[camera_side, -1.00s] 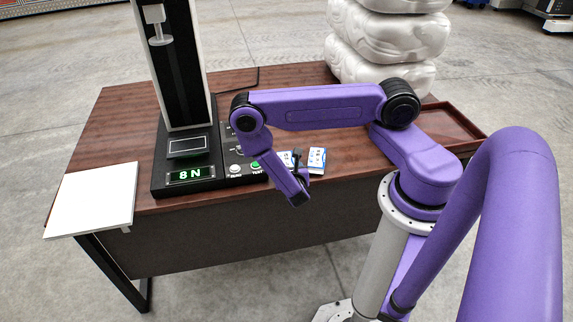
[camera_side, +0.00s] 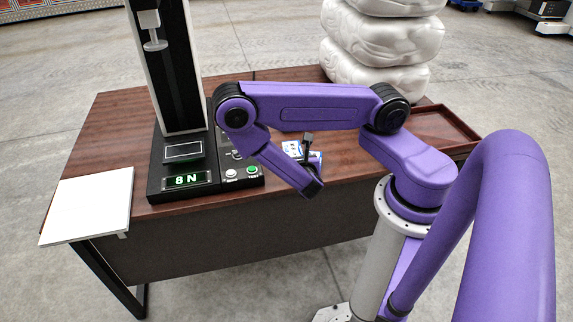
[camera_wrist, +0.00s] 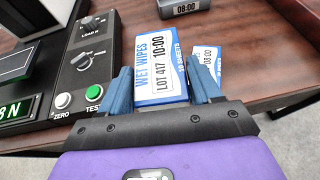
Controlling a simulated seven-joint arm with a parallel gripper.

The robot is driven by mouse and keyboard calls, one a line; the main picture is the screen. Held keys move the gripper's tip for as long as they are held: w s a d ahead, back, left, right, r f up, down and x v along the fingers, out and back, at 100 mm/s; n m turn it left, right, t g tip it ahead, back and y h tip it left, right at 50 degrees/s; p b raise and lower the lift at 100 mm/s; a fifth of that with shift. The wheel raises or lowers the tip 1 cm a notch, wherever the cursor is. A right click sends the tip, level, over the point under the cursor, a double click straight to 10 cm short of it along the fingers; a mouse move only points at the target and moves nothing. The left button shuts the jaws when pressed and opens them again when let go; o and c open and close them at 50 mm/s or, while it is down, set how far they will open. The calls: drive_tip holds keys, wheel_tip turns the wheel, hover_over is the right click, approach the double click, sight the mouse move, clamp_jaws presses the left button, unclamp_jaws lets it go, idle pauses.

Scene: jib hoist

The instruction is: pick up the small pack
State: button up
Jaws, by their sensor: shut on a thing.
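A white and blue pack (camera_wrist: 160,62) printed "WET WIPES", "LOT 417" and "10:00" stands between the two blue fingers of my gripper (camera_wrist: 161,92) in the wrist view. My gripper is shut on it, one finger at each side. In the side view my gripper (camera_side: 308,160) is low over the table, and a white and blue piece of a pack (camera_side: 291,147) shows beside it. My wrist hides most of it there. I cannot tell whether the pack is clear of the table.
A second white and blue pack (camera_wrist: 208,62) marked "08:00" is just right of the right finger. A grey block (camera_wrist: 184,8) also reads "08:00". The tester's control box (camera_wrist: 88,65), with knobs and buttons, stands close at left. A brown tray (camera_side: 440,128) lies at the table's right.

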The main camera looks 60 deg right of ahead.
drive_tip(key=s+a+r, duration=0.2)
drive_tip(key=s+r, duration=0.2)
drive_tip(key=s, duration=0.4)
drive_tip(key=shift+s+a, duration=0.3)
drive_tip(key=shift+s, duration=0.1)
drive_tip(key=shift+r, duration=0.1)
